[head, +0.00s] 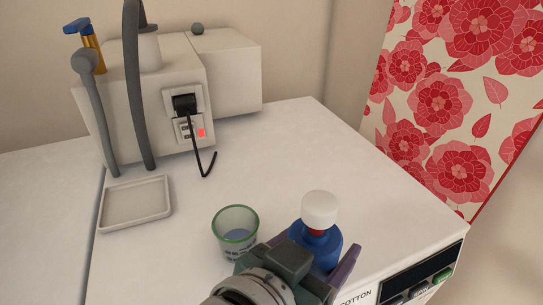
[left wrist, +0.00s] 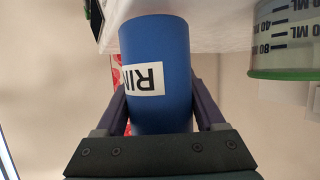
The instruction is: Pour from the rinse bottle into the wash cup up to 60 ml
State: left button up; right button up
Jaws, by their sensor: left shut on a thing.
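The rinse bottle (head: 316,243) is blue with a red neck and a white top, and looks about upright near the counter's front edge. My left gripper (head: 312,262) is shut around its body. In the left wrist view the blue bottle (left wrist: 155,75) sits between both fingers, its white label upside down. I cannot tell whether its base touches the counter. The wash cup (head: 236,232) is clear with a green rim and stands just left of the bottle, apart from it. Its inside looks bluish; the level is unclear. The cup (left wrist: 285,40) shows ML marks in the wrist view. My right gripper is out of view.
A shallow tray (head: 134,223) lies at the left. Behind it stands a pale machine (head: 150,100) with grey hoses and a plugged-in black cord (head: 208,165). A floral panel (head: 455,100) rises at the right. The middle of the counter (head: 290,150) is clear.

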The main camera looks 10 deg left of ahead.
pick_arm(q)
jog(key=shift+w+a+r+n+h+b, duration=0.2)
jog(key=shift+a+n+h+b, duration=0.2)
jog(key=shift+a+n+b, duration=0.2)
jog(key=shift+w+a+r+n+g+h+b, duration=0.1)
jog(key=shift+w+a+n+g+h+b, duration=0.15)
jog(key=shift+a+n+h+b, duration=0.6)
jog(key=shift+d+r, duration=0.25)
jog(key=shift+r, duration=0.1)
jog(key=r, duration=0.1)
jog(key=a+r+n+b, duration=0.1)
jog(key=n+h+b, duration=0.1)
jog(key=shift+w+a+r, duration=0.3)
jog(key=shift+r, duration=0.1)
jog(key=shift+a+r+n+h+b, duration=0.1)
jog(key=shift+r+n+h+b, duration=0.35)
jog(key=shift+r+n+b, duration=0.15)
dwell(0.4)
jog(key=shift+f+n+h+b, duration=0.3)
jog(key=shift+f+n+b, duration=0.35)
jog(key=shift+b, duration=0.65)
dwell(1.2)
jog(key=shift+r+n+b, duration=0.3)
jog(key=shift+r+n, duration=0.1)
jog(key=shift+n, duration=0.2)
dwell(1.4)
